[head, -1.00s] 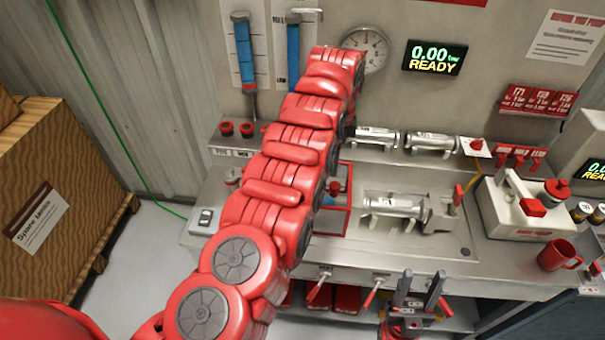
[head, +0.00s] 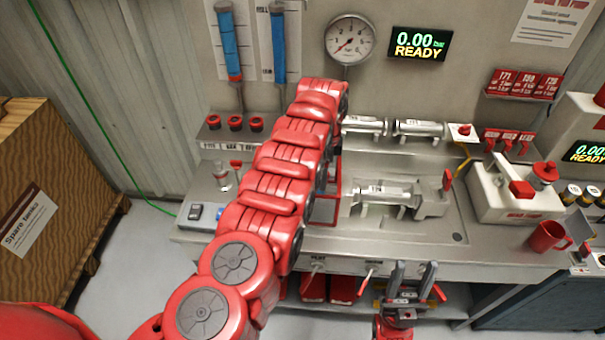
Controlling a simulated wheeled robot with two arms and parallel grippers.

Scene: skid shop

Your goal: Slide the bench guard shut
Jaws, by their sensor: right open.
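The bench guard (head: 336,180) is a red frame on the steel bench, just left of the test bay; my left arm hides most of it. To its right a silver cylinder (head: 382,191) lies in the bay's fixture. The gap between guard frame and cylinder is small. My left arm reaches up across the bench, and its gripper is hidden behind its own links. My right gripper (head: 411,270) is open and empty, pointing up in front of the bench's front edge, below the cylinder.
The steel bench (head: 430,230) holds more silver cylinders (head: 420,128) on a back ledge. A white hand pump (head: 515,195) and a red mug (head: 548,236) stand at the right. A pressure gauge (head: 349,40) and a display reading 0.00 READY (head: 419,44) are on the wall. A wooden crate (head: 50,190) stands at left.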

